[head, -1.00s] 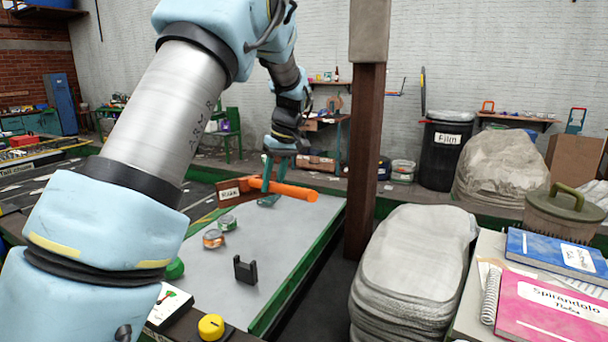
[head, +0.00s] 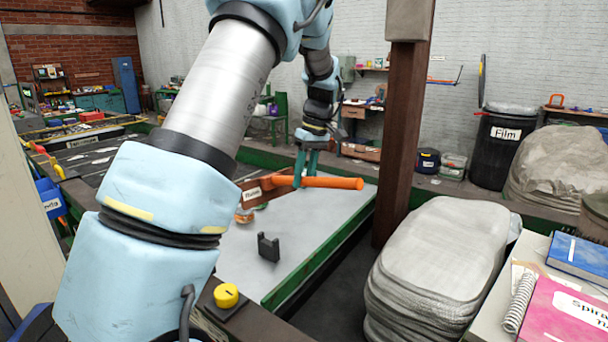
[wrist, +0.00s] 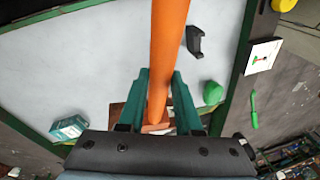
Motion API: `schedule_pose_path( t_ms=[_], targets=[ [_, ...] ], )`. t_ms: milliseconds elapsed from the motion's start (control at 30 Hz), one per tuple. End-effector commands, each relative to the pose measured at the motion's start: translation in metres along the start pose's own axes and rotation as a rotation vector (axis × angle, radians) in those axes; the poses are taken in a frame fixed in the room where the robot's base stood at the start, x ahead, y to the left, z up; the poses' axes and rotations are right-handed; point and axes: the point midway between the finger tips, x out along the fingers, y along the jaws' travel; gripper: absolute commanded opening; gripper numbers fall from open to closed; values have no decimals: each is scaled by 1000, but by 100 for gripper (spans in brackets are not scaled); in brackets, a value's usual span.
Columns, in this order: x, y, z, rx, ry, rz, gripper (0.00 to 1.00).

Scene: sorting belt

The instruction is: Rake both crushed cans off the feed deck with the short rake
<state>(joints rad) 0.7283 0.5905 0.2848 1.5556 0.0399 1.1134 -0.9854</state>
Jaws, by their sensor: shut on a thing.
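My gripper (head: 304,180) is shut on the orange handle of the short rake (head: 335,183), over the feed deck (head: 310,222). The handle points right in the head view. A brown board with a white label (head: 252,193) shows at its left end. In the wrist view the handle (wrist: 167,50) runs up between my teal fingers (wrist: 158,95). A copper-coloured crushed can (head: 243,215) lies on the deck just in front of the board. A greenish can (head: 261,206) beside it is partly hidden. Whether the board touches the cans or deck is unclear.
A black bracket (head: 268,247) stands on the deck nearer me. A teal printed object (wrist: 70,127) lies near the deck's edge in the wrist view. A brown post (head: 400,140) stands right.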

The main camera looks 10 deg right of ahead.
Motion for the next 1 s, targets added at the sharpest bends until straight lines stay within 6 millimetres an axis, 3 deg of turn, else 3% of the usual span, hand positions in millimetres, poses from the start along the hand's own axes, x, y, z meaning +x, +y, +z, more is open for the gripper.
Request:
schedule_pose_path(
  t_ms=[100,600,1000],
  targets=[
    [18,3,2,0,1,0,0],
    [67,14,7,0,1,2,0],
    [73,15,7,0,1,2,0]
  ],
)
